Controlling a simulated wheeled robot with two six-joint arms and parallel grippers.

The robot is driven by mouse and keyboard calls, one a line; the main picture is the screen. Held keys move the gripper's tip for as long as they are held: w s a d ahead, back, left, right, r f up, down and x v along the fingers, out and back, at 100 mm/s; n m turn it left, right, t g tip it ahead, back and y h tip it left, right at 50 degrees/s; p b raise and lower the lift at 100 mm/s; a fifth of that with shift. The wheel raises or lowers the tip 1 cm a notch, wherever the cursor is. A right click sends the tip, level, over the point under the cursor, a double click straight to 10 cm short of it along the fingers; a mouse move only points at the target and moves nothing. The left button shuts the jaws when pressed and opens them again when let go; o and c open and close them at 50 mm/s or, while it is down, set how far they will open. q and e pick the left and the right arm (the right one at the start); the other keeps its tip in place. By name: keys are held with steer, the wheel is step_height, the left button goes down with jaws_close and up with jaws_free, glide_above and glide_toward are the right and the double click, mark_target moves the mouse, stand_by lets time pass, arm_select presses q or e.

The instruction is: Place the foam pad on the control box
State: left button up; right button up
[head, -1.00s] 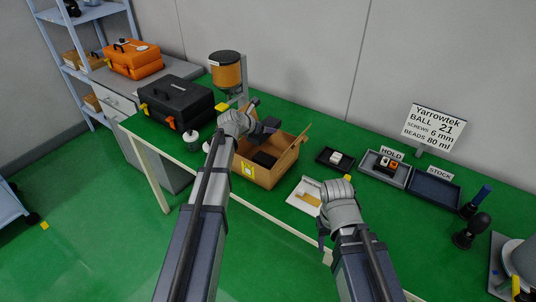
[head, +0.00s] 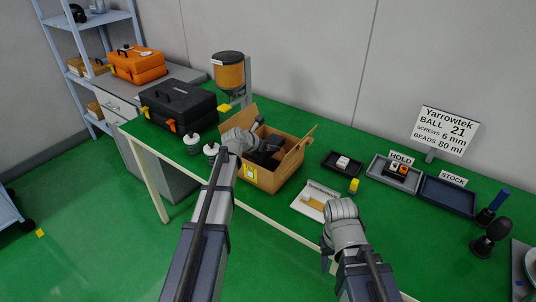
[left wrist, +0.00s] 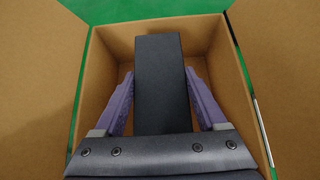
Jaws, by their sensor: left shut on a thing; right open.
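A dark, flat rectangular block, which I take as the foam pad (left wrist: 160,85), is held between the purple fingers of my left gripper (left wrist: 160,73). The left wrist view shows it inside the open cardboard box (left wrist: 108,60). In the head view a dark shape (head: 266,158) sits inside the cardboard box (head: 278,178). I cannot tell there which part is the pad and which the control box, nor whether they touch. My right gripper (head: 327,258) is open and empty at the table's front edge, its fingers partly hidden.
A black case (head: 178,108), white bottles (head: 192,146) and an orange dispenser (head: 229,72) stand left and behind.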

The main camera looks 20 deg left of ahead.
arm_select(q)
steer(key=shift+f+b, duration=0.7)
steer(key=shift+f, duration=0.5)
arm_select(e)
steer(key=shift+f, duration=1.2)
steer(key=shift+f, duration=0.1)
arm_select(q)
steer(key=shift+f+b, duration=0.6)
steer(key=shift+b, duration=0.05)
arm_select(e)
steer(key=shift+f, duration=0.55)
arm_select(q)
steer(key=o, duration=1.4)
steer(key=shift+s, duration=0.1)
steer(key=shift+r, duration=0.1)
arm_select(e)
steer(key=shift+r, duration=0.15)
arm_select(q)
steer(key=shift+r+p, duration=0.25)
steer(key=shift+p, duration=0.15)
steer(key=p+v, duration=0.7)
steer(key=v, duration=0.5)
steer(key=shift+r+p, duration=0.3)
steer(key=shift+p, duration=0.1)
arm_select(e)
step_height(320, 180, up, 8)
steer(key=shift+r, duration=0.15)
